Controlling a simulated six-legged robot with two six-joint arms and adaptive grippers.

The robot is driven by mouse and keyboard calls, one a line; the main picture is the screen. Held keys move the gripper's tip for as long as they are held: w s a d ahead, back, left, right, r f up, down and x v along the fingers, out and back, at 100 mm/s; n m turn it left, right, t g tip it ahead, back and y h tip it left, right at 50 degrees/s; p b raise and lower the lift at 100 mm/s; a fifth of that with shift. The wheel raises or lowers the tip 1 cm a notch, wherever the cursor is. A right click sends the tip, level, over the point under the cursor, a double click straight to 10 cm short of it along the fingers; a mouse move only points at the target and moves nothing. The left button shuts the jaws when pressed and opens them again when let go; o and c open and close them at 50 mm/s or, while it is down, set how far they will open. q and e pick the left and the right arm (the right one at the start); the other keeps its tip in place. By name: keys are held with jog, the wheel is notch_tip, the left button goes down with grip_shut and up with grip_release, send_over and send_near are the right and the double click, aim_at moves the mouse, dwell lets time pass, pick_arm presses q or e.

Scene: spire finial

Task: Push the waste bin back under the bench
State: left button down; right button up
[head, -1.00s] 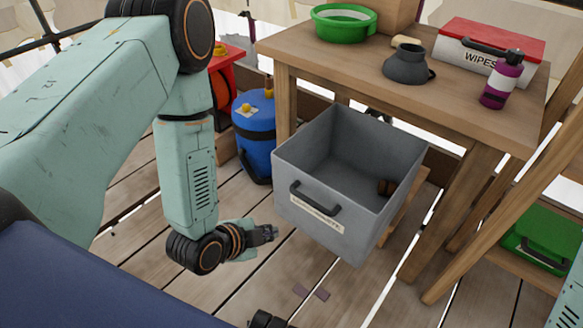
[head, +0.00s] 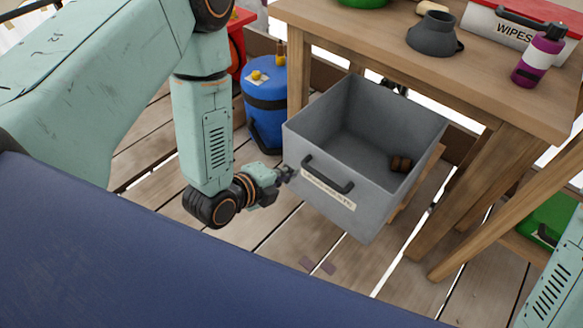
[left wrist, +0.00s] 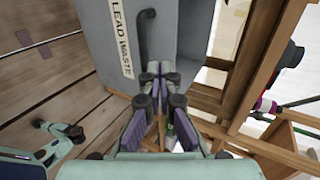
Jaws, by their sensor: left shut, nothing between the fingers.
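The waste bin (head: 352,213) is a grey open box with a dark handle and a label on its front.
A blue drum (head: 266,102) stands left of the bin, beside a bench leg. A green case (head: 552,216) is at the right. A grey pot (head: 433,36), purple bottle (head: 538,58) and wipes box (head: 500,30) stand on the bench. Floorboards in front are mostly clear.

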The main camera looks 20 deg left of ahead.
aim_at(323, 154)
pick_arm(q)
jog(key=b+x, duration=0.1)
jog(key=x, duration=0.2)
jog(key=b+x, duration=0.1)
jog(key=x, duration=0.3)
jog(key=r+b+x, duration=0.1)
jog(key=x, duration=0.2)
jog(key=shift+w+d, duration=0.1)
jog(key=shift+w, duration=0.35)
jog(key=shift+w+d+r+b, duration=0.1)
jog(key=shift+w+d+b, duration=0.15)
jog(key=shift+w, duration=0.2)
pick_arm(e)
notch_tip(323, 154, down, 4)
jog(key=shift+s+d+f, duration=0.1)
jog(key=shift+s+d, duration=0.05)
pick_arm(q)
jog(key=shift+w, duration=0.1)
